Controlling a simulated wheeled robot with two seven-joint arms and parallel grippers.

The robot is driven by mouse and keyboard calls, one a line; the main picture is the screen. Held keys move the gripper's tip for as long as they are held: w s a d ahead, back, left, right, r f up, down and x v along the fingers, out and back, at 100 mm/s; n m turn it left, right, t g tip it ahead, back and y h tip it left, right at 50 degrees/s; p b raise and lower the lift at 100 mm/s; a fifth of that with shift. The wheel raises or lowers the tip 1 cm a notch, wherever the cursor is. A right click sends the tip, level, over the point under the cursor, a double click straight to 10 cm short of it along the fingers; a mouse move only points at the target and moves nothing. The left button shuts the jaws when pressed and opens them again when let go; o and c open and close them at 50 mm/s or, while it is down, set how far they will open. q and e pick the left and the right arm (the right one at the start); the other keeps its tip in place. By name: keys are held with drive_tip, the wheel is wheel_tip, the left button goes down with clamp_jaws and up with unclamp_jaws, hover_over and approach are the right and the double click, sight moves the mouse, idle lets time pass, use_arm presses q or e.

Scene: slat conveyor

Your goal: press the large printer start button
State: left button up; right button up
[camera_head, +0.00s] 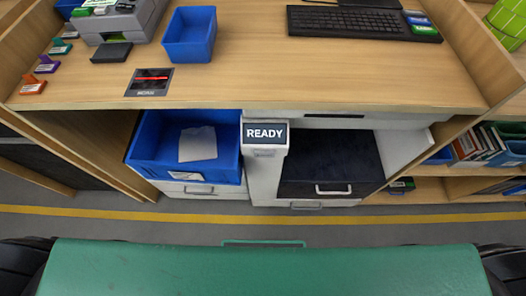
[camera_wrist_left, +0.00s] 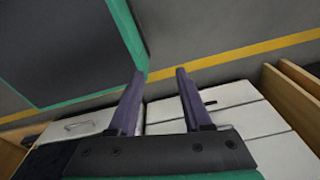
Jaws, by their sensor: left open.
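In the head view a white floor unit under the desk carries a dark panel reading "READY" (camera_head: 265,133), with a small grey label (camera_head: 264,153) below it. I cannot make out a distinct start button. A smaller grey machine (camera_head: 120,22) stands on the desk at the upper left. My left gripper (camera_wrist_left: 160,73) shows only in the left wrist view. Its two fingers are apart with nothing between them. It is over the floor, with white drawer fronts (camera_wrist_left: 235,118) close behind the fingers. My right gripper is in neither view.
A blue bin (camera_head: 143,153) holding white paper (camera_head: 198,144) is left of the panel. A dark drawer (camera_head: 330,165) is right of it. The wooden desk (camera_head: 270,75) overhangs them. Shelves with books (camera_head: 480,143) stand at the right. Grey floor with a yellow line (camera_head: 150,215) is clear.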

use_arm(q)
drive_tip(key=shift+s+a, duration=0.3)
drive_tip(key=shift+s, duration=0.25)
